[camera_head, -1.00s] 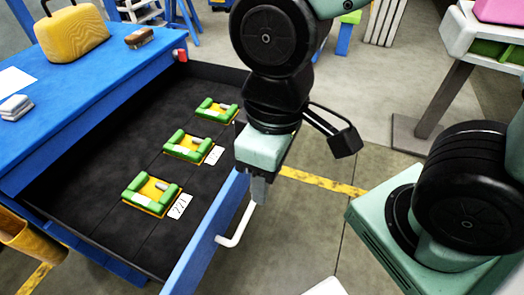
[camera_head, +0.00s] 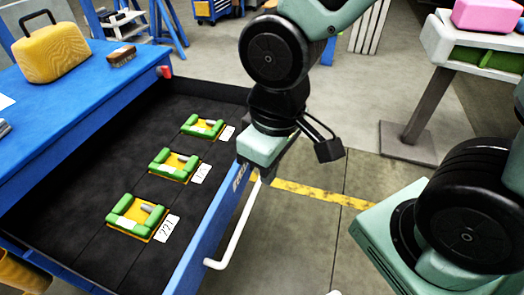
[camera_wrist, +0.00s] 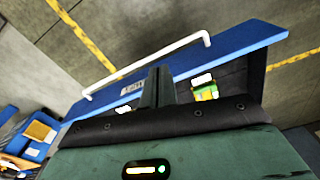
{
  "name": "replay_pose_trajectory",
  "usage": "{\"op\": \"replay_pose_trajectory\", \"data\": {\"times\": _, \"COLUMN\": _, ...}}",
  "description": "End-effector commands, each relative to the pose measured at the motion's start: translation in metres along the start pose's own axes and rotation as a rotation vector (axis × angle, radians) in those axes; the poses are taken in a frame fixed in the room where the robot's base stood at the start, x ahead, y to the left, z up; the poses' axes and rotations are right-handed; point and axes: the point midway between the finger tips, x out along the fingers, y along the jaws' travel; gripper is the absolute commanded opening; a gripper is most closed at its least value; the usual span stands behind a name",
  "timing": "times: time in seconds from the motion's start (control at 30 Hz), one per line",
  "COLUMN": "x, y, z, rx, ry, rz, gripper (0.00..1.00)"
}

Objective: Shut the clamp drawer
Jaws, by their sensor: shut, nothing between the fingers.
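The clamp drawer (camera_head: 95,235) stands open under the blue bench, its blue front panel (camera_head: 208,228) facing right. A white bar handle (camera_head: 236,228) runs along that front; it also shows in the wrist view (camera_wrist: 145,66). Green-and-yellow clamps (camera_head: 137,217) lie in a row on the black drawer floor beside white number cards. My gripper (camera_head: 264,174) is shut and empty at the far part of the drawer front, close to the handle's far end. In the wrist view its fingers (camera_wrist: 157,85) overlap the front panel. I cannot tell whether they touch it.
The blue bench top (camera_head: 95,88) carries a yellow case (camera_head: 52,52) and a brush (camera_head: 121,57). A grey stand (camera_head: 425,110) with a pink item is at the back right. The floor right of the drawer, with a yellow stripe (camera_head: 320,193), is clear.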

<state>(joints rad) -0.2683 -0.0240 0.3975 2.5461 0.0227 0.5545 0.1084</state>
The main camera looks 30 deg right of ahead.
Motion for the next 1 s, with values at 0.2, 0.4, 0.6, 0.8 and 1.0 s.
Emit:
{"op": "replay_pose_trajectory", "data": {"times": 0.2, "x": 0.049, "y": 0.087, "z": -0.042, "rx": 0.319, "ry": 0.083, "rz": 0.005, "gripper": 0.0}}
{"op": "replay_pose_trajectory", "data": {"times": 0.4, "x": 0.091, "y": 0.155, "z": -0.06, "rx": 0.611, "ry": 0.19, "rz": -0.099, "gripper": 0.0}}
{"op": "replay_pose_trajectory", "data": {"times": 0.6, "x": 0.123, "y": 0.21, "z": -0.064, "rx": 0.917, "ry": 0.319, "rz": -0.301, "gripper": 0.0}}
{"op": "replay_pose_trajectory", "data": {"times": 0.8, "x": 0.134, "y": 0.246, "z": -0.062, "rx": 1.157, "ry": 0.439, "rz": -0.528, "gripper": 0.0}}
{"op": "replay_pose_trajectory", "data": {"times": 1.0, "x": 0.134, "y": 0.259, "z": -0.06, "rx": 1.253, "ry": 0.495, "rz": -0.642, "gripper": 0.0}}
